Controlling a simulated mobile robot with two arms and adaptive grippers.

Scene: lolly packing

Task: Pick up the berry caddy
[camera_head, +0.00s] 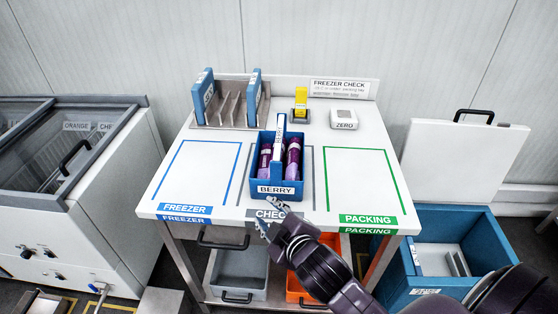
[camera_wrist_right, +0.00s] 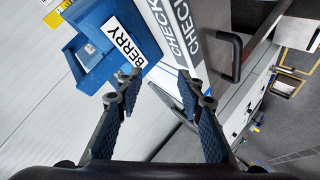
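The berry caddy (camera_head: 259,180) is a blue open box with a white BERRY label on its front and a tall upright piece in the middle. Purple items (camera_head: 293,158) stand in it on both sides of that piece. It stands upright in the middle CHECK area of the white table. In the right wrist view the caddy (camera_wrist_right: 90,70) is at the upper left, beyond the fingertips. My right gripper (camera_head: 266,216) is at the table's front edge, in front of the caddy and apart from it. Its fingers (camera_wrist_right: 160,80) are open and empty. My left gripper is not in view.
A grey rack (camera_head: 231,110) with blue panels stands at the table's back left. A yellow device (camera_head: 301,98) and a white ZERO box (camera_head: 344,119) are behind the caddy. The FREEZER and PACKING outlines are empty. A blue cooler (camera_head: 455,222) stands at right.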

